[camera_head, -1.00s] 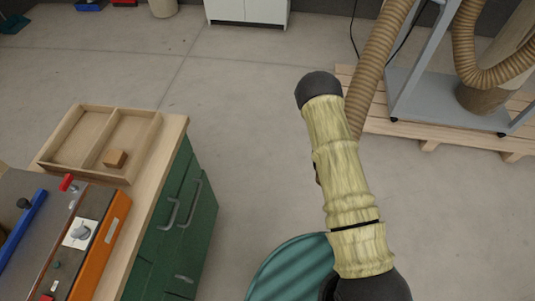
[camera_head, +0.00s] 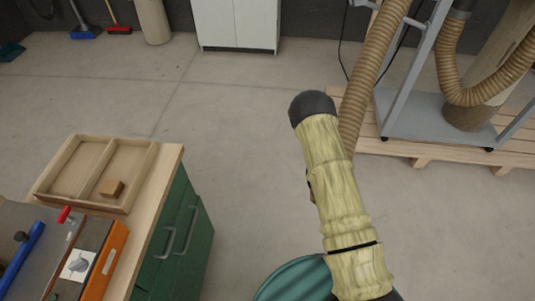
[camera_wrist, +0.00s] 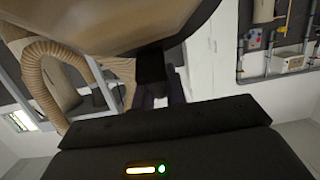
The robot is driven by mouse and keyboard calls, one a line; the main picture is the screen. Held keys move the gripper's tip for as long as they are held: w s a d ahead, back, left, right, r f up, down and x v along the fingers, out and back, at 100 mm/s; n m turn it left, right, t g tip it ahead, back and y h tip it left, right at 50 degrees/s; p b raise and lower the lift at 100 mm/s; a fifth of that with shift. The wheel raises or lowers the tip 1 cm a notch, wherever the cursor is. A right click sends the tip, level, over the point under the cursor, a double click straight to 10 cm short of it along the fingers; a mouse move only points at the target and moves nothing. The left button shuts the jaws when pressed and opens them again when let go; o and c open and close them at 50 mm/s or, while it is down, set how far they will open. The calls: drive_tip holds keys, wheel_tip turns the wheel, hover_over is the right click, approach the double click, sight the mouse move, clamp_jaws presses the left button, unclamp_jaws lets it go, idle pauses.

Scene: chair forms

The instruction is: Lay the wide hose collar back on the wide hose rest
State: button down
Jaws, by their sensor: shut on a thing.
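The wide hose collar (camera_wrist: 110,20) fills the top of the wrist view as a large, smooth, brownish curved shape, very close to the camera. My gripper (camera_wrist: 152,72) shows as a dark shape against its underside, shut on it. The ribbed tan hose (camera_wrist: 42,72) curves at the left of the wrist view. In the head view the hose (camera_head: 370,72) runs down from the top right and passes behind my pale yellow arm, which hides my gripper and the collar there. I cannot make out the wide hose rest in either view.
A grey frame (camera_head: 405,75) and a second hose (camera_head: 482,92) stand on a wooden pallet (camera_head: 440,152) at right. A green-fronted workbench (camera_head: 175,235) with a divided wooden tray (camera_head: 150,160) is at left. A white cabinet (camera_head: 236,24) stands behind. Bare floor (camera_head: 235,110) lies between.

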drive_tip(key=s+r+p, duration=0.5)
drive_tip(key=r+p, duration=0.5)
drive_tip(key=shift+d+r, duration=0.1)
